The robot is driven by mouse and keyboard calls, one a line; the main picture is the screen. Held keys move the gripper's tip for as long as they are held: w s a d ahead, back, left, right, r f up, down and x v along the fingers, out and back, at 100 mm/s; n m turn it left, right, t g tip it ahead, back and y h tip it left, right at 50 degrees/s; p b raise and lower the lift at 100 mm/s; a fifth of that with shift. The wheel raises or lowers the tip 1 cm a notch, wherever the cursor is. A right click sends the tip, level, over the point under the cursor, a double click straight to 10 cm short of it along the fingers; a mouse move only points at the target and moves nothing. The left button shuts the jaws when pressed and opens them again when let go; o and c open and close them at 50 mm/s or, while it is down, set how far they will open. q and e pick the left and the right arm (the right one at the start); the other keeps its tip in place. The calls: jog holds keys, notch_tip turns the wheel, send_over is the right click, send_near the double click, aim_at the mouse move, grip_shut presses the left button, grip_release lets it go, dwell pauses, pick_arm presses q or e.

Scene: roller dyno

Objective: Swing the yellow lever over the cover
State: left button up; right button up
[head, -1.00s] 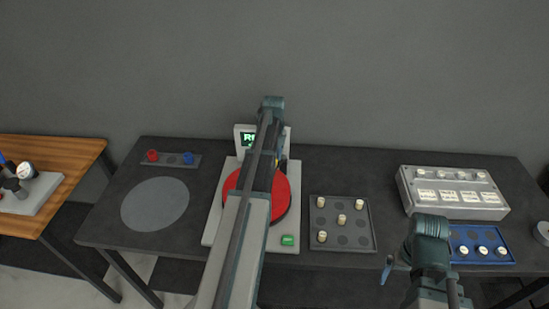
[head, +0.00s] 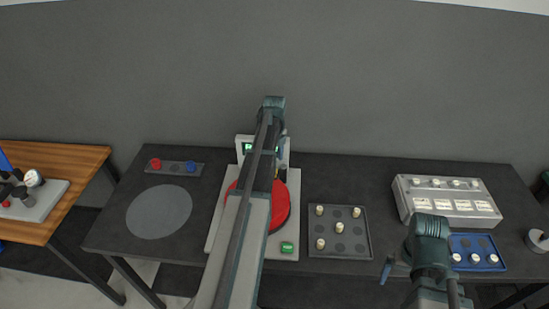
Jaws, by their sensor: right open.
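The dyno station has a pale grey base (head: 287,252) with a round red cover (head: 281,208) lying on it. A small screen with green text (head: 245,146) stands at its back. My left arm reaches across the station and hides much of the cover. A small yellow patch (head: 276,172), perhaps part of the yellow lever, shows beside the arm; the rest of the lever is hidden. My left gripper is mostly behind its own arm, so its jaws cannot be made out. My right gripper (head: 388,268) is open and empty at the table's front edge.
A green button (head: 287,247) sits on the base's front corner. A grey tray with pale pegs (head: 339,249) is right of it. A grey box (head: 447,211) and blue tray (head: 497,250) stand further right. A grey disc (head: 159,212) and button strip (head: 174,168) lie left.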

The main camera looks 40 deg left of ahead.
pick_arm(q)
notch_tip(320, 180, up, 8)
jog(key=p, duration=0.7)
jog(key=shift+r, duration=0.25)
pick_arm(e)
notch_tip(320, 180, up, 9)
jog(key=shift+f, duration=0.2)
pick_arm(q)
jog(key=s+d+f+n+b, duration=0.2)
jog(key=d+f+n+b, duration=0.15)
jog(key=d, duration=0.75)
jog(key=s+d+f+n+b, duration=0.1)
jog(key=d+f+n+b, duration=0.3)
jog(key=d, duration=0.6)
jog(key=s+d+f+n+b, duration=0.4)
jog(key=s+d, duration=0.3)
jog(key=d, duration=0.3)
jog(key=s+d+f+n+y+b, duration=0.1)
jog(key=s+d+f+n+b, duration=0.4)
jog(key=s+d, duration=0.3)
jog(key=d, duration=0.2)
jog(key=shift+d+f, duration=0.3)
jog(key=shift+d, duration=0.1)
pick_arm(e)
notch_tip(320, 180, down, 17)
jog(key=shift+f, duration=0.15)
